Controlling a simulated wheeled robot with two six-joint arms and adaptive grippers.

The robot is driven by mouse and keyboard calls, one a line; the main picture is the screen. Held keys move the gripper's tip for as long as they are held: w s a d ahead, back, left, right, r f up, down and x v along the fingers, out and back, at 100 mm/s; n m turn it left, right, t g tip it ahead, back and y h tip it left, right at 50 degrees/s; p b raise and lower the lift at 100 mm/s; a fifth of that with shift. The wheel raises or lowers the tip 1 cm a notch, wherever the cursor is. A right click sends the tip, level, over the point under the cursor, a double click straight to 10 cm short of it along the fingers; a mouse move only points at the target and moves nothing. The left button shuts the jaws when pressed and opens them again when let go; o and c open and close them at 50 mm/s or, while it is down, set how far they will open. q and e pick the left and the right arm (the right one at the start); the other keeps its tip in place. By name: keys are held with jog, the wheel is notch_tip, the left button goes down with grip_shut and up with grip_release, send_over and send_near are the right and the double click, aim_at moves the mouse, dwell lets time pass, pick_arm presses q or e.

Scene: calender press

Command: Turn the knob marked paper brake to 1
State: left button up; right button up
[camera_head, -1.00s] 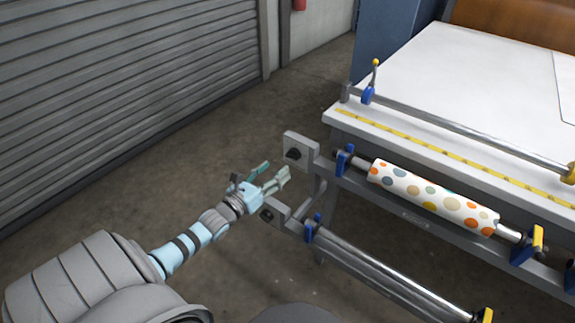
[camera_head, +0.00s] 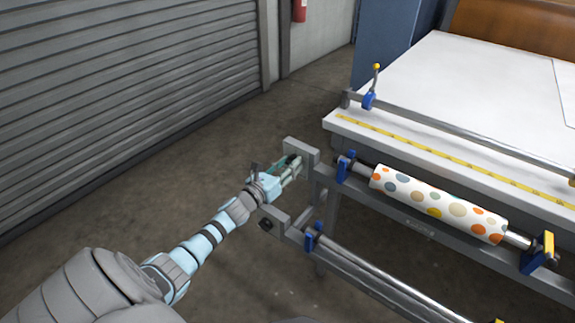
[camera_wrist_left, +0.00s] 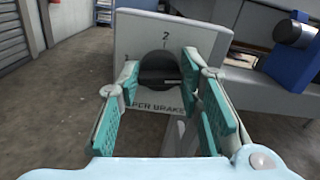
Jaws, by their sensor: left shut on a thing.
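The paper brake knob (camera_wrist_left: 158,64) is dark and round, set in a light grey plate (camera_wrist_left: 130,35) in the left wrist view. A "2" shows above it and the words "PAPER BRAKE", partly covered, below it. The knob's setting is hard to tell, and I make out no "1". My left gripper (camera_wrist_left: 160,74) is shut on the knob, with one finger on each side of it. In the head view, my left gripper (camera_head: 291,170) is at the end plate (camera_head: 303,147) on the upper bar and mostly hides the knob. My right gripper is not in view.
A second end plate (camera_head: 274,217) with a dark knob sits just below my left gripper. A dotted roll (camera_head: 438,204) and blue brackets lie to the right, in front of the white table (camera_head: 465,95). Open floor lies to the left, before the grey shutter (camera_head: 110,90).

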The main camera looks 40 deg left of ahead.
pick_arm(q)
jog(key=shift+n, duration=0.5)
jog(key=shift+f+n+p, duration=0.15)
jog(key=shift+n+p, duration=0.55)
jog(key=shift+n, duration=4.45)
jog(key=shift+f+n+p, duration=0.2)
jog(key=shift+n+p, duration=0.5)
jog(key=shift+n, duration=4.5)
jog(key=shift+f+n+p, duration=0.15)
jog(key=shift+n+p, duration=0.55)
jog(key=shift+n, duration=4.45)
jog(key=o, duration=1.2)
jog(key=shift+r, duration=0.1)
